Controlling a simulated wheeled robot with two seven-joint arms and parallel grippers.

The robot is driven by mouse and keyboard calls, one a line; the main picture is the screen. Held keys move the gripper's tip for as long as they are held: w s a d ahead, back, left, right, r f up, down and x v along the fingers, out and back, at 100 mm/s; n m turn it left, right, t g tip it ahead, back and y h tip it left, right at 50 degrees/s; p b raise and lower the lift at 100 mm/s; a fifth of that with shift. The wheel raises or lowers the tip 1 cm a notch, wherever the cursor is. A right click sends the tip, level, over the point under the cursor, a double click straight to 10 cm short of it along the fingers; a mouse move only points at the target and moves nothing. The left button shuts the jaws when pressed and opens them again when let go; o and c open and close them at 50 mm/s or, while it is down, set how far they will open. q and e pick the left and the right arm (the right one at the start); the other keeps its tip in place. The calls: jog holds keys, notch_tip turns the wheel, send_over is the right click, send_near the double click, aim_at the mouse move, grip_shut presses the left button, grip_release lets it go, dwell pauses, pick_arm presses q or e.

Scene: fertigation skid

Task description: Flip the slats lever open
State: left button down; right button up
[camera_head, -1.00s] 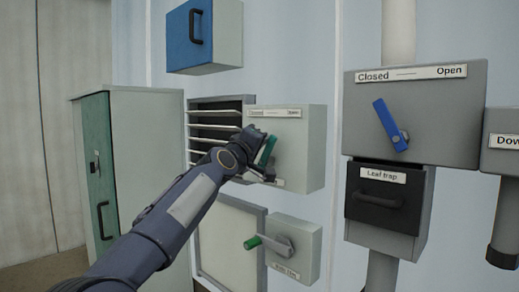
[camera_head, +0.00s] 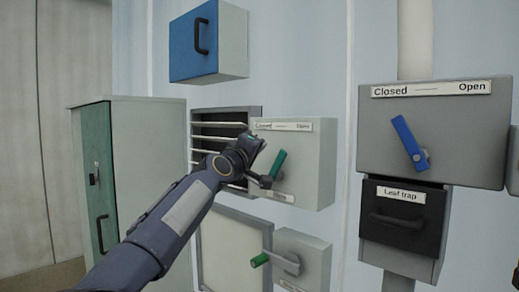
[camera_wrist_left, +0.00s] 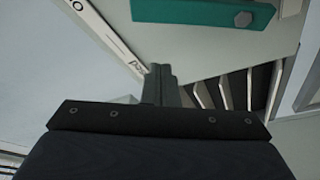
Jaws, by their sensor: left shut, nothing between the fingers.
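The slats lever (camera_head: 279,165) is a green bar on the front of a pale grey box (camera_head: 312,170) under a Closed–Open label (camera_head: 282,126). It stands steeply, its top leaning a little right. Closed is at the label's left and Open at its right. My left gripper (camera_head: 263,180) is just left of the lever's lower part, shut and empty. In the left wrist view, the shut fingers (camera_wrist_left: 160,85) show below the green lever (camera_wrist_left: 200,12), apart from it in the picture. The hand hides part of the box's left edge. My right gripper is not in view.
Slats (camera_head: 218,125) in a frame are left of the box. A lever with a green grip (camera_head: 260,260) is below. A blue-fronted box (camera_head: 195,45) is above. Right are a blue lever (camera_head: 408,143) and a Leaf trap drawer (camera_head: 400,215). A cabinet (camera_head: 145,170) stands left.

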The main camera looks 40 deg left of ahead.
pick_arm(q)
jog(key=b+v, duration=0.2)
jog(key=v, duration=0.8)
jog(key=shift+d+b, duration=0.35)
jog(key=shift+b, duration=0.05)
jog(key=shift+w, duration=0.15)
